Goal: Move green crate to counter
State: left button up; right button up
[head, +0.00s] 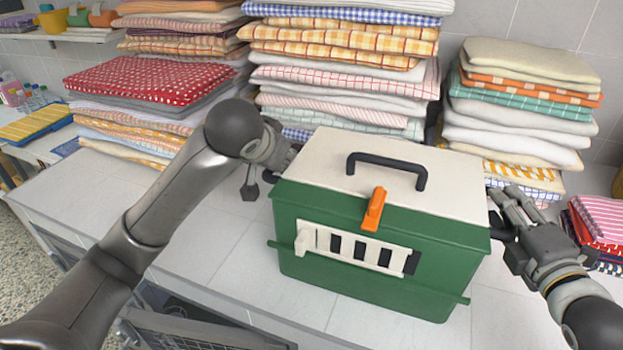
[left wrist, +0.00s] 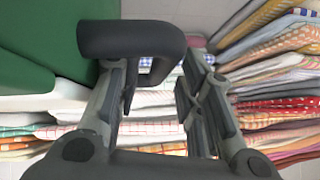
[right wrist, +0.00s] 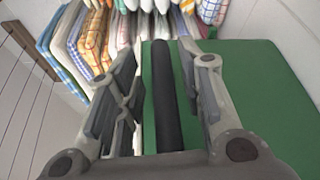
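The green crate (head: 370,262) has a white lid (head: 330,158), a dark top handle (head: 388,163), an orange latch (head: 374,209) and a white barred front. It looks upright over the white counter (head: 225,262); I cannot tell whether its base touches. My left gripper (head: 277,160) is at its left side, partly hidden. In the left wrist view its fingers (left wrist: 160,75) are apart, with a dark side handle (left wrist: 130,38) near the left finger. My right gripper (head: 508,222) is at the right side. In the right wrist view its open fingers straddle a dark bar (right wrist: 166,95) without visibly closing on it.
Tall stacks of folded towels (head: 340,70) stand behind the crate, with a red dotted stack (head: 150,80) at left and another stack (head: 525,100) at right. Striped towels (head: 600,225) lie beyond my right gripper. Bare counter shows left and in front of the crate.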

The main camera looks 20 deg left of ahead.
jog(key=shift+s+d, duration=0.1)
pick_arm(q)
jog(key=v, duration=1.2)
pick_arm(e)
jog(key=v, duration=0.7)
jog(key=shift+s, duration=0.15)
pick_arm(q)
jog(key=shift+s+f, duration=0.15)
pick_arm(e)
jog(key=shift+s, duration=0.1)
dwell(0.4)
